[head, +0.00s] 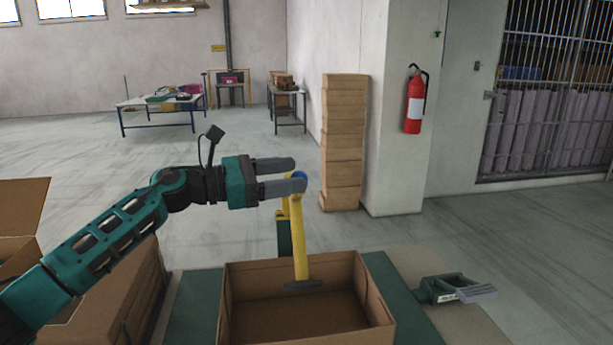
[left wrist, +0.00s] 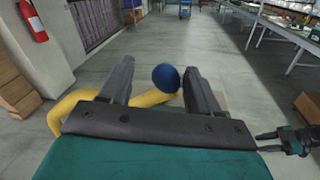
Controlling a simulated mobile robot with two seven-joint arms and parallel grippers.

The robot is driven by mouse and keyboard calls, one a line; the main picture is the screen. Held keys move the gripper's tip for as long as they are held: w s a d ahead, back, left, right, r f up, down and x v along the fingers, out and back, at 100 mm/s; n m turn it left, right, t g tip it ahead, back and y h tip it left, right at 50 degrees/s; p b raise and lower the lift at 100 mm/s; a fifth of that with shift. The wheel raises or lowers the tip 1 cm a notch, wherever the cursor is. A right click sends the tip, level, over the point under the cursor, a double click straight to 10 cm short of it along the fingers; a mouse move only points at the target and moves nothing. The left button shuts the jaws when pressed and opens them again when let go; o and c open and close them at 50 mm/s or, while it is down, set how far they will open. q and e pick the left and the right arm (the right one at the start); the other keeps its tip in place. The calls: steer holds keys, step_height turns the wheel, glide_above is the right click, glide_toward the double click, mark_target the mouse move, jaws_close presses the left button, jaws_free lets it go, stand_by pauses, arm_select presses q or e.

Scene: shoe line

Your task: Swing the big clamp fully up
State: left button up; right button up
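The big clamp (head: 299,245) is yellow, with a blue ball knob (head: 299,175) at its top. Its long yellow bar runs down, nearly upright, to a dark flat pad (head: 303,285) over the open carton. A dark green post (head: 284,236) stands behind it. My left gripper (head: 290,175) is open, its fingers either side of the knob. In the left wrist view the blue knob (left wrist: 166,77) shows between the fingertips, close to the right finger and apart from the left one. My right gripper (left wrist: 268,142) shows at the right there, fingers apart and empty.
The open carton (head: 235,300) stands on a green surface (head: 392,285). More cartons (head: 125,295) stand at the left, under my left arm. A green and grey device (head: 450,289) lies at the right. A tall carton stack (head: 344,140) stands behind; open floor lies beyond.

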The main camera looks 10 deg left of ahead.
arm_select(q)
steer(key=b+v, duration=0.1)
steer(key=v, duration=0.7)
steer(key=shift+a, duration=0.2)
steer(key=shift+s, duration=0.1)
steer(key=shift+c, duration=0.4)
